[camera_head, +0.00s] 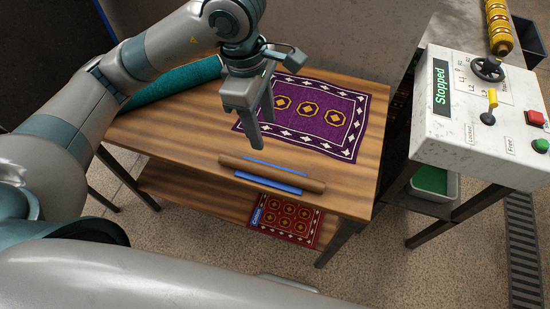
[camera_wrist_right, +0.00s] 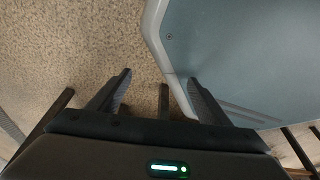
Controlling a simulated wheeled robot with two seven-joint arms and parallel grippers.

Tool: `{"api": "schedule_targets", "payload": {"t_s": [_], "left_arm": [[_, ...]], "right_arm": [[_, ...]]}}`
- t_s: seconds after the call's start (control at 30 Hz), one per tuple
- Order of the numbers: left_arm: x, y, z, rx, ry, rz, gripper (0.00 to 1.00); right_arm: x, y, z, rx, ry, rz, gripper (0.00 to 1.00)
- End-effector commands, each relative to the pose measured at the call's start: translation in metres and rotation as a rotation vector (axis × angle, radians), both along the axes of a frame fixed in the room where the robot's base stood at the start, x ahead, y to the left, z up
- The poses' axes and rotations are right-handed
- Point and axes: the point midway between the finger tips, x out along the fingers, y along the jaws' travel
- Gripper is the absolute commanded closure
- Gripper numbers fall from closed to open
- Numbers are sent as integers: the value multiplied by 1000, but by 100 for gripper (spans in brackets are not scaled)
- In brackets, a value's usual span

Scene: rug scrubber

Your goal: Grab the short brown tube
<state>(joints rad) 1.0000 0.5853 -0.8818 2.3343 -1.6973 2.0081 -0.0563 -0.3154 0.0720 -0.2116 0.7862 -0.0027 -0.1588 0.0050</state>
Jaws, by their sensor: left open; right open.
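The short brown tube (camera_head: 272,173) lies on the wooden table (camera_head: 190,140) near its front edge, in the head view. It rests between or over blue strips (camera_head: 275,188). My left gripper (camera_head: 260,140) points down above the table, behind the tube and apart from it. It is open and empty. My right gripper (camera_wrist_right: 158,85) shows only in the right wrist view. It is open, with floor and a grey-blue panel beyond its fingers, and nothing between them.
A purple patterned rug (camera_head: 318,112) lies on the table behind the tube. A rolled teal rug (camera_head: 175,82) lies at the back left. A red rug (camera_head: 287,217) is on the lower shelf. A control box (camera_head: 450,120) reading "Stopped" stands to the right.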

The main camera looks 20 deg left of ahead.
Motion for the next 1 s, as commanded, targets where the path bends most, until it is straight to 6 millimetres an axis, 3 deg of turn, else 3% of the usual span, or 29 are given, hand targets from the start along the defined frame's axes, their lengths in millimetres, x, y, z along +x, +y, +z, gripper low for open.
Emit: {"api": "schedule_targets", "payload": {"t_s": [0.57, 1.0], "left_arm": [[0, 0, -5, 2, 1, 0, 53], [-1, -6, -56, 2, 5, 0, 53]], "right_arm": [[-4, -1, 0, -2, 9, 0, 28], [-30, -10, 1, -19, 72, -1, 28]]}}
